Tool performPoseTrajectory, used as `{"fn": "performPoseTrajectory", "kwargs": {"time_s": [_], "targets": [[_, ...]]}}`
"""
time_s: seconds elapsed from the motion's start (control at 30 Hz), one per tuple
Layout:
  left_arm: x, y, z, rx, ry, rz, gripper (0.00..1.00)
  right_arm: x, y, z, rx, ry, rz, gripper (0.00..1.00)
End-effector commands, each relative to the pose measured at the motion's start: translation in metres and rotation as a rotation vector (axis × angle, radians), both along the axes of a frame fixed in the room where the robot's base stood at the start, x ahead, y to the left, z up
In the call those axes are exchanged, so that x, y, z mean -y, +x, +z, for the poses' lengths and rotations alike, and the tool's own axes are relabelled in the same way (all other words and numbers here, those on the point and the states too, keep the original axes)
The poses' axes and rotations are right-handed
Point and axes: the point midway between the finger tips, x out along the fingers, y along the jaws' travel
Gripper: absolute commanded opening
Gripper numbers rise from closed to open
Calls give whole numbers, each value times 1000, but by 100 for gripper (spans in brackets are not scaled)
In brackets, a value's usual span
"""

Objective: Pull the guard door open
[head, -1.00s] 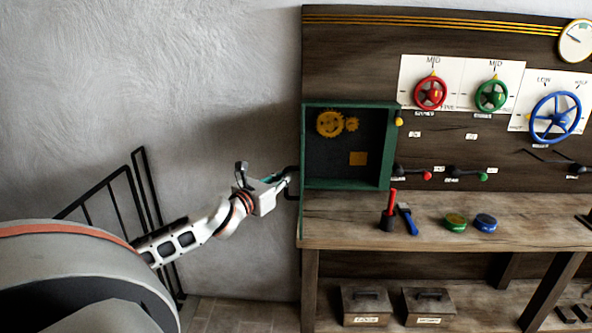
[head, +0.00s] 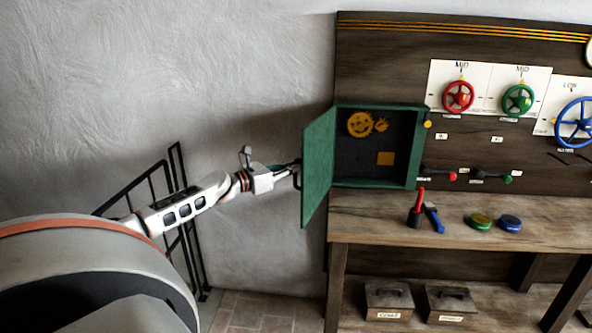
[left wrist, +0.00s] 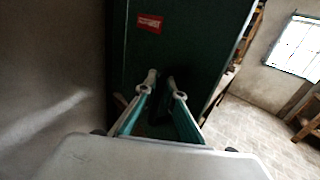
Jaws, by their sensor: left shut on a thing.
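The green guard door (head: 318,165) stands swung out from the left edge of its green box (head: 375,182), with its inner face toward the head camera. The box front is uncovered, showing yellow gears (head: 359,124) and a yellow square inside. My left gripper (head: 297,170) is at the door's outer side, shut on its dark handle (head: 299,184). In the left wrist view, the two fingertips (left wrist: 163,88) close around the dark handle in front of the green door face (left wrist: 200,45), which bears a red label (left wrist: 149,23). My right gripper is not in view.
The wooden bench (head: 385,230) below holds a red-handled tool (head: 417,203), a blue-handled tool (head: 434,218), and green and blue round tins. Handwheels and levers sit on the panel at right. A black railing (head: 175,210) stands behind my left arm; bare wall lies left of the door.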

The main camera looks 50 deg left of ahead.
Motion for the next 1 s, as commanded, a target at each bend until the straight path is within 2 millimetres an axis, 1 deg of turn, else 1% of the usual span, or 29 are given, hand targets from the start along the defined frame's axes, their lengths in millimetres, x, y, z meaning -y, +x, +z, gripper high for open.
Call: {"fn": "performPoseTrajectory", "kwargs": {"time_s": [0.43,0.47,0.5,0.87,1.0], "targets": [[-1,1,1,1,-4,-2,0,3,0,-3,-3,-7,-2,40],[-2,1,1,1,-4,-2,16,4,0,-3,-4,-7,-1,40],[-2,1,1,1,-4,-2,25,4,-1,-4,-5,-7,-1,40],[-1,0,0,1,-2,-3,25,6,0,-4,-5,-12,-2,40],[-2,-5,-1,-2,-3,-4,25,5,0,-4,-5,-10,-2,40]]}}
